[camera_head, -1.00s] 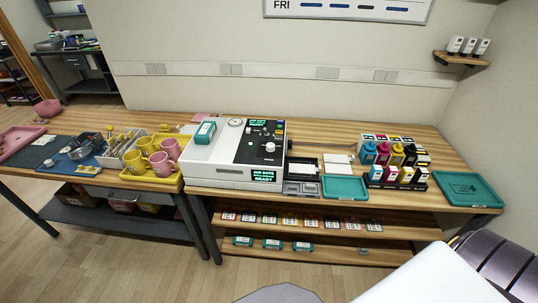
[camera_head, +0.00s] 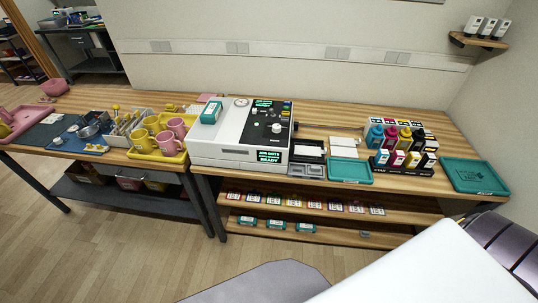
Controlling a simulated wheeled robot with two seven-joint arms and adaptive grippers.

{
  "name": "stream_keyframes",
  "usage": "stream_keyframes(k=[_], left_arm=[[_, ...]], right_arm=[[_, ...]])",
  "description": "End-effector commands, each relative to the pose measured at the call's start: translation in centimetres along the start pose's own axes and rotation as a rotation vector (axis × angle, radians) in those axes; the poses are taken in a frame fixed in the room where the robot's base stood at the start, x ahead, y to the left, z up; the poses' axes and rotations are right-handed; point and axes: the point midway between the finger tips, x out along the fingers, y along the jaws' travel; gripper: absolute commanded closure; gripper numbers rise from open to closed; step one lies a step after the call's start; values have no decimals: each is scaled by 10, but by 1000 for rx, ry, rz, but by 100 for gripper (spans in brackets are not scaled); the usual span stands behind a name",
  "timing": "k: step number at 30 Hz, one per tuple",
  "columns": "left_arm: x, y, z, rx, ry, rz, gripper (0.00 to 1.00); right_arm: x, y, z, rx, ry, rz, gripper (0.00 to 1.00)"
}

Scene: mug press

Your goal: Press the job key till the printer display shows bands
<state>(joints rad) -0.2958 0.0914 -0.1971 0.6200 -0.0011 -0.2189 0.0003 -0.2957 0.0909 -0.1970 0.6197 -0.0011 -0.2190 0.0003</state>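The printer (camera_head: 240,135) is a white box with a black control panel (camera_head: 266,130) on the workbench, near the middle of the head view. The panel carries a knob, small coloured keys and green-lit displays. The front display (camera_head: 269,157) reads what looks like "JOB DOTS READY". A second small display (camera_head: 263,103) at the panel's back is too small to read surely. Which of the keys is the job key I cannot tell. Neither gripper is in view.
A yellow tray (camera_head: 139,155) with yellow and pink mugs stands left of the printer. Right of it are a teal tray (camera_head: 350,180), ink bottles (camera_head: 404,135), cartridges (camera_head: 400,161) and another teal tray (camera_head: 499,178). Shelves with small packs (camera_head: 305,203) lie below. Floor in front is open.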

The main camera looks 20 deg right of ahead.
Motion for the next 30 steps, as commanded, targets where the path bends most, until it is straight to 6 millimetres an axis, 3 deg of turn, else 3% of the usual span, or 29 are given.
stream_keyframes(k=[1, 12, 30], left_arm=[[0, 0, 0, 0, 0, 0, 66], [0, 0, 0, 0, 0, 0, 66], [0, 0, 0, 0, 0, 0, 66]], right_arm=[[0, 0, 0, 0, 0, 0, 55], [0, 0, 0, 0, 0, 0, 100], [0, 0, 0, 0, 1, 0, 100]])
